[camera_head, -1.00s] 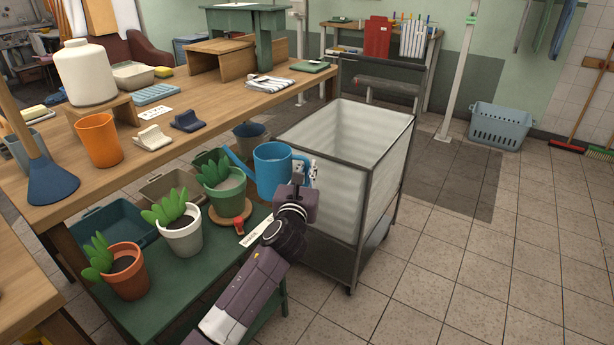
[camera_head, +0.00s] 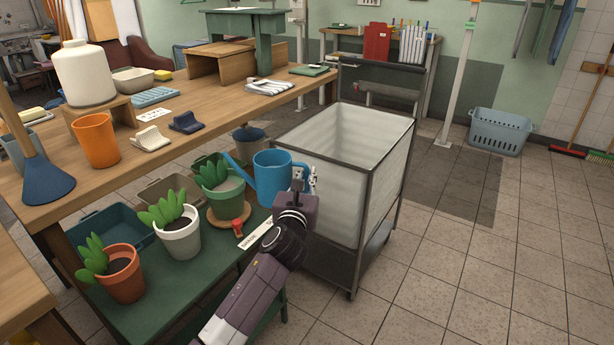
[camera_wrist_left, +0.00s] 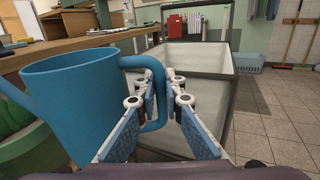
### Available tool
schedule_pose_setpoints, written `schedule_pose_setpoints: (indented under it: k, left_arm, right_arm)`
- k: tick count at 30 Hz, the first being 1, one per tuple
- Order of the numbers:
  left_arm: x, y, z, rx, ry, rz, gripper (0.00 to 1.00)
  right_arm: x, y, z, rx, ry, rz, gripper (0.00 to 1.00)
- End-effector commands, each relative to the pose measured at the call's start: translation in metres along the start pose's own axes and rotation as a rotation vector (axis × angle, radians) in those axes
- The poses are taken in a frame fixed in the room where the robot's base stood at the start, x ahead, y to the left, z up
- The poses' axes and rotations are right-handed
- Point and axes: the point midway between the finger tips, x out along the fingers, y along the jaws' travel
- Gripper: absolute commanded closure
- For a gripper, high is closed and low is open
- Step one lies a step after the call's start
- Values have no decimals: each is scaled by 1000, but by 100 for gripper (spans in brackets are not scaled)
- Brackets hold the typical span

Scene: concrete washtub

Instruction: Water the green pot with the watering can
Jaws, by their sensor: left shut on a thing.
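The blue watering can (camera_head: 273,178) is held upright by its handle in my left gripper (camera_head: 308,180). In the left wrist view the can (camera_wrist_left: 75,100) fills the left side, and the fingers of my left gripper (camera_wrist_left: 160,115) are on either side of its handle. The can's spout points left, with its tip over the green pot (camera_head: 228,200). The green pot holds a leafy plant and stands on a round wooden saucer (camera_head: 229,222). In the left wrist view part of the green pot (camera_wrist_left: 25,155) shows behind the can. My right gripper is out of view.
A white pot (camera_head: 181,240) and a terracotta pot (camera_head: 124,278), both planted, stand on the green bench. A red-handled object (camera_head: 238,227) and a white label (camera_head: 256,233) lie near the green pot. A pale-walled cart (camera_head: 345,170) stands close to the right of the can.

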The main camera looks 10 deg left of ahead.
Motion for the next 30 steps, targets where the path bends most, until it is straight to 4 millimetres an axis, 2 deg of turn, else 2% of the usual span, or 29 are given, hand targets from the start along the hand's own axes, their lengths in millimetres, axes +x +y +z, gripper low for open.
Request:
schedule_pose_setpoints:
  k: [1,12,14,22,30]
  left_arm:
    - [0,0,1,2,-7,-1,100]
    - [0,-1,-22,1,-7,-1,100]
    - [0,-1,-11,-21,-7,-1,100]
    - [0,0,2,-115,-6,-2,100]
    - [0,0,-2,-110,-6,-2,100]
  right_arm:
    - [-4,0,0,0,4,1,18]
    - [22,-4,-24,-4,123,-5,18]
    - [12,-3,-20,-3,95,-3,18]
    - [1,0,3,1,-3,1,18]
    - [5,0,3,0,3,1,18]
